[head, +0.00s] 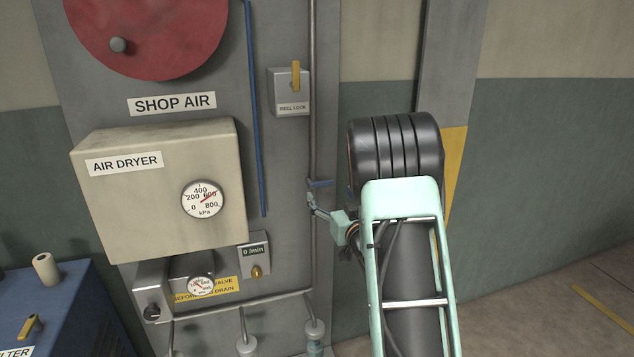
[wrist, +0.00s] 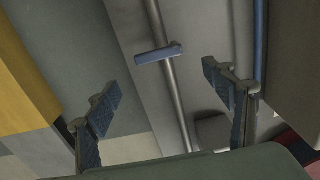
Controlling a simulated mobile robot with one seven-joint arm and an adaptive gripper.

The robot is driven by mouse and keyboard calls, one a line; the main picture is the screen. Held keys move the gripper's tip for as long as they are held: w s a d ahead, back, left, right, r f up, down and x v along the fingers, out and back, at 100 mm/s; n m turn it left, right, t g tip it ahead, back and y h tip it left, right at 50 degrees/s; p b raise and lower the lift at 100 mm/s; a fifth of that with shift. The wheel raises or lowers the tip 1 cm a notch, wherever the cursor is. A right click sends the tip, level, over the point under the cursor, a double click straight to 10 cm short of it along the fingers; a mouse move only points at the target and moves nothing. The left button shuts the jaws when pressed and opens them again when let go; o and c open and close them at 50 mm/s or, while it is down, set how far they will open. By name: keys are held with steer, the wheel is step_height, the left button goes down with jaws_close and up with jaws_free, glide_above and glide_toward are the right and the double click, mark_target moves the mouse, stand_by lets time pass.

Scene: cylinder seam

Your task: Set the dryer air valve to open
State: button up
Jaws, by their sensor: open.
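A blue valve lever (head: 320,183) sits on the vertical grey pipe (head: 313,100) right of the air dryer box (head: 165,190). No label naming the lever is readable. In the wrist view the lever (wrist: 158,54) lies crosswise to the pipe (wrist: 170,85). My gripper (head: 316,202) is just below the lever in the head view. In the wrist view my gripper (wrist: 160,82) is open, with its two blue-padded fingers spread wide. The lever appears beyond the gap between the fingertips, and nothing is held. Contact with the lever is not seen.
A reel lock box (head: 289,90) with a yellow lever is up left of the valve. A blue hose (head: 255,110) runs alongside the pipe. The wall on the right is clear.

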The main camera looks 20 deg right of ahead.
mark_target(322, 182)
steer(key=w, duration=0.9)
steer(key=shift+w+p, duration=0.2)
steer(key=shift+p, duration=0.1)
steer(key=c, duration=1.7)
